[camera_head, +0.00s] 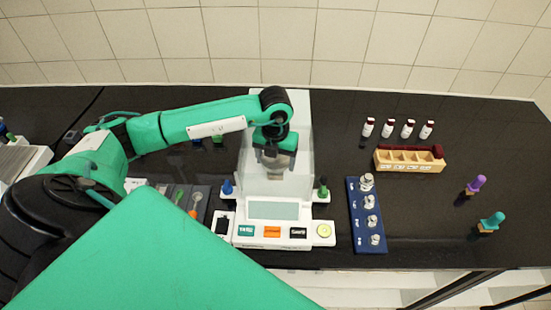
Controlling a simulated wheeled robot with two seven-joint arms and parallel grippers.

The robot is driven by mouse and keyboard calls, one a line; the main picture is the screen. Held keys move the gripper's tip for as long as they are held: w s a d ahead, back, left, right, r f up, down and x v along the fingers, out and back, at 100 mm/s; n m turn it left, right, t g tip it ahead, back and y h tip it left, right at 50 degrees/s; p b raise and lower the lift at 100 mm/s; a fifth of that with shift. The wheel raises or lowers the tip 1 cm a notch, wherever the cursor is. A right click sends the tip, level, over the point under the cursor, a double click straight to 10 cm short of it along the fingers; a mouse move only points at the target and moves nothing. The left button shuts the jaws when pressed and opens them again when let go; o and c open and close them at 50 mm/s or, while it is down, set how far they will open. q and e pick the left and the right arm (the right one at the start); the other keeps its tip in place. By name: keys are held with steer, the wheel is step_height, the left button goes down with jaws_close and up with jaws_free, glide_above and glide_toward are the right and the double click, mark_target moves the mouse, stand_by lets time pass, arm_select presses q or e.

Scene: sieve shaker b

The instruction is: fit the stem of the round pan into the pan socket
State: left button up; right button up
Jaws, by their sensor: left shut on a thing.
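My left gripper (273,157) reaches in from the left and points down over the white balance (246,229), inside or just above its pale box-like shield. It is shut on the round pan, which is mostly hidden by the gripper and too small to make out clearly. The pan socket is hidden beneath the gripper, so I cannot tell whether the stem touches it. My right gripper is not in view.
A blue weight rack (354,232) with several metal weights stands right of the balance. Beyond are a wooden tray (408,162), several red-capped vials, a purple-handled (476,184) and a teal-handled item (492,222). Spoons lie in a dark tray left. Open black counter lies at right.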

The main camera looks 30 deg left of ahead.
arm_select(q)
steer(key=shift+f+b, duration=0.1)
steer(key=shift+b, duration=0.2)
stand_by(1.2)
steer(key=shift+f+b, duration=0.5)
steer(key=shift+b, duration=0.25)
steer(key=shift+f+b, duration=0.45)
steer(key=shift+b, duration=0.05)
stand_by(0.6)
steer(key=shift+s+f+b, duration=0.15)
steer(key=shift+f+b, duration=0.15)
steer(key=shift+b, duration=0.05)
